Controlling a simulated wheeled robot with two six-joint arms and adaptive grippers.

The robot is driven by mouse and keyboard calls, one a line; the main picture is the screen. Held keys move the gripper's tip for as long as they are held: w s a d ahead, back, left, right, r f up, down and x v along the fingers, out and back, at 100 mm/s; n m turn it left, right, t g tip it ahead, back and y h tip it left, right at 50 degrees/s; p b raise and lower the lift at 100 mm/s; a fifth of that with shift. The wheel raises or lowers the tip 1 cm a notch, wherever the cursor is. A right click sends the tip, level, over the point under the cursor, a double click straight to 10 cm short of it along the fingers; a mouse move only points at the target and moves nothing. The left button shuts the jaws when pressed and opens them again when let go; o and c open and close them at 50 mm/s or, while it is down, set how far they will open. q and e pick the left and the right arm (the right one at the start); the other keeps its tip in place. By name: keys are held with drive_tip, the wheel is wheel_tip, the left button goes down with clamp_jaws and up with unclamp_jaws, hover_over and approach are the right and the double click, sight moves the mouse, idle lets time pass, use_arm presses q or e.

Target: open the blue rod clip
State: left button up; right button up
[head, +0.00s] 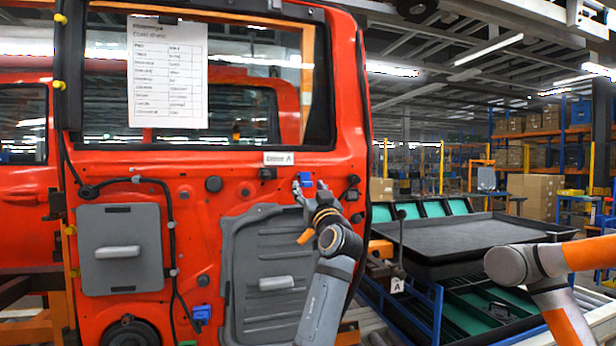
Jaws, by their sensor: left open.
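The blue rod clip (305,180) is a small blue piece on the red door panel (215,185), below and right of the window. My left gripper (308,192) is at the clip, with its fingers pointing up toward it. Its fingers are open. Whether they touch the clip cannot be told, as the gripper hides the area just below it. Whether the clip itself is open or shut is too small to tell. Only links of my right arm show at the right; its gripper is out of view.
Grey covers (120,250) with handles sit on the door. A black cable (175,260) runs down it to a blue connector (202,314). A paper sheet (168,72) hangs over the window. A black tray (455,240) stands right of the door.

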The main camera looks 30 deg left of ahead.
sight(308, 185)
use_arm(q)
drive_tip(key=shift+p+x, duration=0.4)
drive_tip(key=shift+x, duration=1.15)
drive_tip(key=shift+w+d, duration=0.1)
clamp_jaws()
